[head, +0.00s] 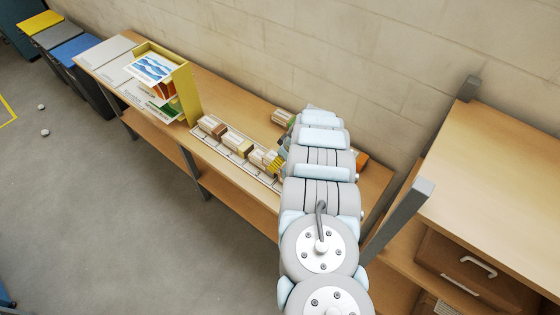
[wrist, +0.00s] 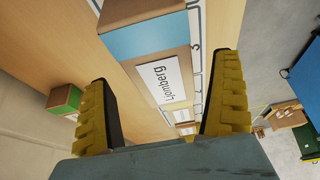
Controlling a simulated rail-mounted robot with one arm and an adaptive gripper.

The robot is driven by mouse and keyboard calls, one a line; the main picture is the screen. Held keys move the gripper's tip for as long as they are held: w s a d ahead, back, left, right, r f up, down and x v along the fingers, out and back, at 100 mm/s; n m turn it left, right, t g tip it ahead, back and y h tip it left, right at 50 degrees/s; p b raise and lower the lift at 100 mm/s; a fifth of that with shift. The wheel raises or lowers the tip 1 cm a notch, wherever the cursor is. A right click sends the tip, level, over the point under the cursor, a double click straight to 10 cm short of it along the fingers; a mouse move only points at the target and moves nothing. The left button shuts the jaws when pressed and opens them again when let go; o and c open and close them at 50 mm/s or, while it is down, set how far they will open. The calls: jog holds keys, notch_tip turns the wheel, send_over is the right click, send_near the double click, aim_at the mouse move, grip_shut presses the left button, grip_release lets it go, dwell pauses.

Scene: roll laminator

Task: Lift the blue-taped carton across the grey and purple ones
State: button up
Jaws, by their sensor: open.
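The blue-taped carton (wrist: 155,42) is brown with a light blue band and a white label reading "Ljomberg". In the wrist view it lies ahead of my gripper (wrist: 165,85), between the lines of the two yellow-padded fingers. The fingers are open, with gaps visible beside the carton; I cannot tell how deep it sits between them. I cannot make out grey or purple tape on any carton.
Cartons (head: 210,125) (head: 237,143) stand on a white numbered strip (head: 215,148) along the bench front. A green-taped carton (wrist: 65,99) stands apart, towards the wall. A yellow rack (head: 187,93) stands left of the row. A grey post (head: 402,215) rises right of my arm.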

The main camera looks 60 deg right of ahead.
jog(key=shift+v, duration=3)
jog(key=shift+s+r, duration=0.25)
jog(key=shift+r, duration=0.45)
jog(key=shift+s+a+r, duration=0.2)
jog(key=shift+s+r, duration=0.05)
jog(key=shift+r, duration=0.1)
